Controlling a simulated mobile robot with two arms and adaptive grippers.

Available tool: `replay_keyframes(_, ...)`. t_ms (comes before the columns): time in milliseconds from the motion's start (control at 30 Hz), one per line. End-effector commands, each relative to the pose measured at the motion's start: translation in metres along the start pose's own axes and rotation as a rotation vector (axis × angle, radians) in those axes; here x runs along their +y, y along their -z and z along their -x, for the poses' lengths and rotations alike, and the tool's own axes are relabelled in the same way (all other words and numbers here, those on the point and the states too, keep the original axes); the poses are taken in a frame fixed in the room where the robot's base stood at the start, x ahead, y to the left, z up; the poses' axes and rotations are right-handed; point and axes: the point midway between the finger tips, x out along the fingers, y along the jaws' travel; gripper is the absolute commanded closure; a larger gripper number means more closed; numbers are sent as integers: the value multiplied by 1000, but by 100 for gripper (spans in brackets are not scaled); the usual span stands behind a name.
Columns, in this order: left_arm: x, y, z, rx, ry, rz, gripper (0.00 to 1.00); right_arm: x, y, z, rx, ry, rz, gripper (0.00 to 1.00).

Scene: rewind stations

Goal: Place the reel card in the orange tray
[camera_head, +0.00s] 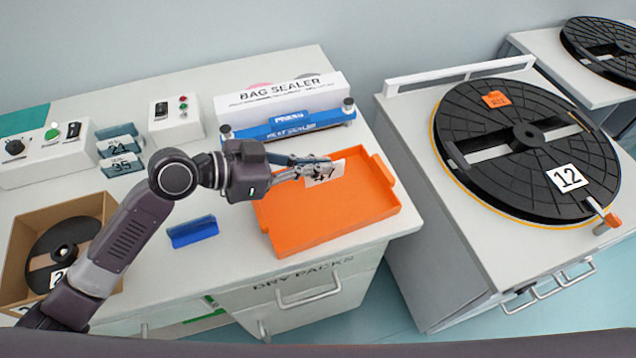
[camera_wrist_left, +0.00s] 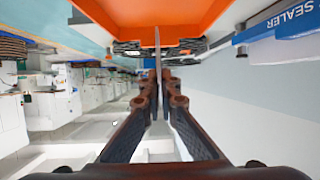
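The reel card (camera_head: 325,173) is a small white card with dark print, partly hidden by the fingers. My left gripper (camera_head: 303,170) is shut on it and holds it over the back part of the orange tray (camera_head: 330,222). In the left wrist view the card (camera_wrist_left: 157,45) shows edge-on, as a thin strip between the closed fingertips (camera_wrist_left: 158,78). The tray (camera_wrist_left: 150,14) lies beyond them there. The tray's visible floor is empty. Whether the card touches the tray cannot be told. My right gripper is not in view.
A blue bag sealer (camera_head: 290,124) with a white box stands behind the tray. A blue block (camera_head: 193,231) and grey numbered cards (camera_head: 120,152) are to its left. A cardboard box (camera_head: 20,235) holds a black reel. A large reel (camera_head: 470,135) numbered 12 is on the right station.

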Motion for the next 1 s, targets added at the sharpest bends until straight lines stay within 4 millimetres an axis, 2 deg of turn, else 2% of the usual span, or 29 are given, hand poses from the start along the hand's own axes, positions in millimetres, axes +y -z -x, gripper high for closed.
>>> replay_keyframes(67,0,-13,-5,-1,0,5,100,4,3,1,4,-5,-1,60)
replay_keyframes(200,0,-22,-9,0,1,0,100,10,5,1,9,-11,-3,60)
replay_keyframes(500,0,-58,-24,0,1,1,100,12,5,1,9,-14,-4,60)
replay_keyframes(967,0,-66,-27,0,1,-1,100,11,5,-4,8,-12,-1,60)
replay_keyframes(1000,0,-64,-26,0,1,-1,94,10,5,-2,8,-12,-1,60)
